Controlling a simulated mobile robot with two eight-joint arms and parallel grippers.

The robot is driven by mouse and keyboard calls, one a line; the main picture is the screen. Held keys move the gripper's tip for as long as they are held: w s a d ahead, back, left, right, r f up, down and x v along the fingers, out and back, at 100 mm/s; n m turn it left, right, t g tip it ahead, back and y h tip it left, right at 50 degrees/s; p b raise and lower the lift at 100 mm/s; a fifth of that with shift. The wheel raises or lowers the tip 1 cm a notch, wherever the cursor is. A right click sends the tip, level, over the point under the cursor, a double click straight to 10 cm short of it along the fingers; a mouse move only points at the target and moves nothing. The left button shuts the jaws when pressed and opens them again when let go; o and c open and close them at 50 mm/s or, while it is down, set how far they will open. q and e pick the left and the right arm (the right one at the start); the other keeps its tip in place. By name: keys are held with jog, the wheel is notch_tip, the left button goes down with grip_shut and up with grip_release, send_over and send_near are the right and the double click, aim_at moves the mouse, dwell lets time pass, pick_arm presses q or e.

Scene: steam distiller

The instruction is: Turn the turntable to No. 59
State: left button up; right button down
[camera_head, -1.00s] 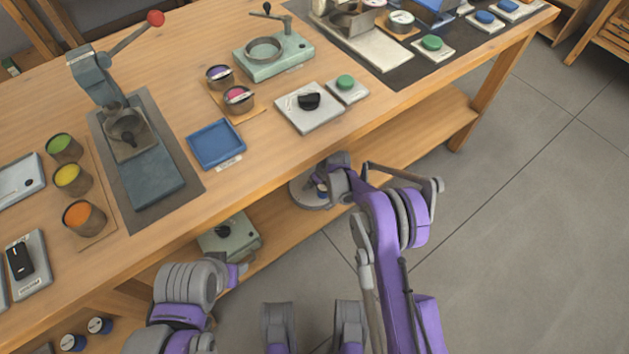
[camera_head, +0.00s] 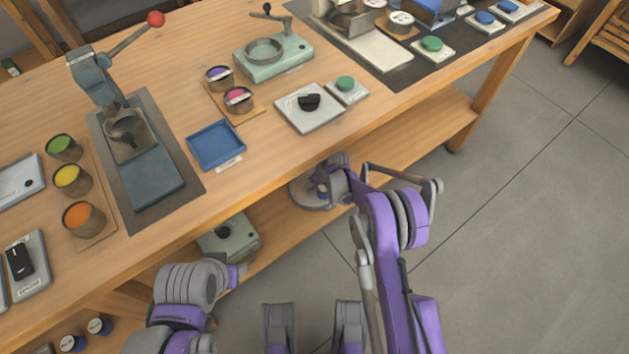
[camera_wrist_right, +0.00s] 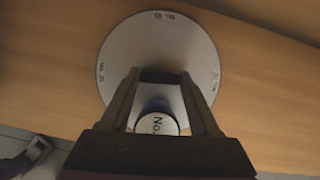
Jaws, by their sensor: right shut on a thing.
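The turntable is a round pale grey disc (camera_wrist_right: 128,45) on a wooden shelf in the right wrist view. It carries small labels at its left, top and right rim; the left one seems to read "No. 25", and the others are too small to read surely. A can with a white lid (camera_wrist_right: 157,124) marked "No." stands on the near part of the disc, its number hidden. My right gripper (camera_wrist_right: 164,78) is over the disc, shut on a dark bar-like part near its middle. In the head view the turntable (camera_head: 303,196) shows on the lower shelf, partly behind my right arm. My left gripper is not visible.
The wooden tabletop (camera_head: 262,180) overhangs the lower shelf (camera_head: 400,130). A pale green device (camera_head: 230,240) stands on that shelf left of the turntable. The tabletop holds a lever press (camera_head: 140,170), a blue tray (camera_head: 215,146) and several coloured cans. The floor at right is clear.

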jog(key=shift+m+p, duration=0.45)
jog(key=shift+m, duration=0.35)
jog(key=shift+c, duration=0.6)
grip_release()
jog(key=shift+t, duration=0.3)
jog(key=p+v, duration=0.2)
jog(key=v, duration=0.9)
jog(key=shift+a+p, duration=0.2)
jog(key=shift+p, duration=0.2)
